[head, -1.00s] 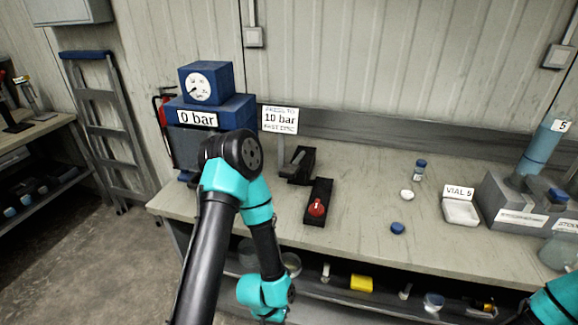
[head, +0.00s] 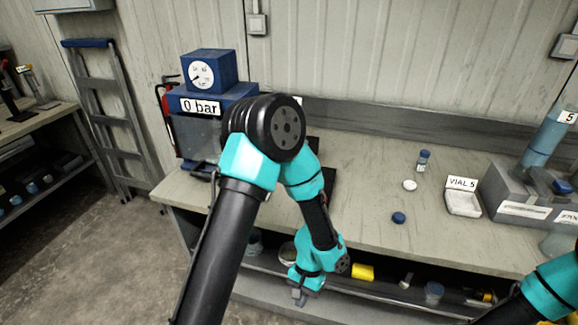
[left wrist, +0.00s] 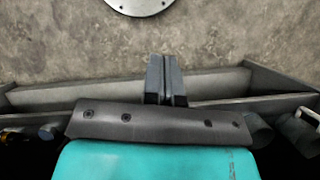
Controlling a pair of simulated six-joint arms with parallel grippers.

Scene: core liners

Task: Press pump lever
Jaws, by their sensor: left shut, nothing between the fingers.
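The blue press (head: 240,92) stands at the table's left, with a round gauge (head: 202,75) and a sign (head: 201,107) reading "0 bar". My left arm crosses in front of the pump and lever in the head view. Only small dark edges of the pump (head: 328,181) show beside the arm; the lever itself is hidden. My left gripper (head: 299,298) hangs in front of the bench, below the tabletop's front edge. In the left wrist view its fingers (left wrist: 165,78) are together and empty. My right arm enters at the lower right; its gripper is out of view.
On the bench (head: 365,205) are a small vial (head: 423,161), a white cap (head: 410,185), a blue cap (head: 399,218) and the "VIAL 5" tray (head: 463,204). A grey block (head: 520,205) stands at right. The shelf below holds a yellow item (head: 362,272).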

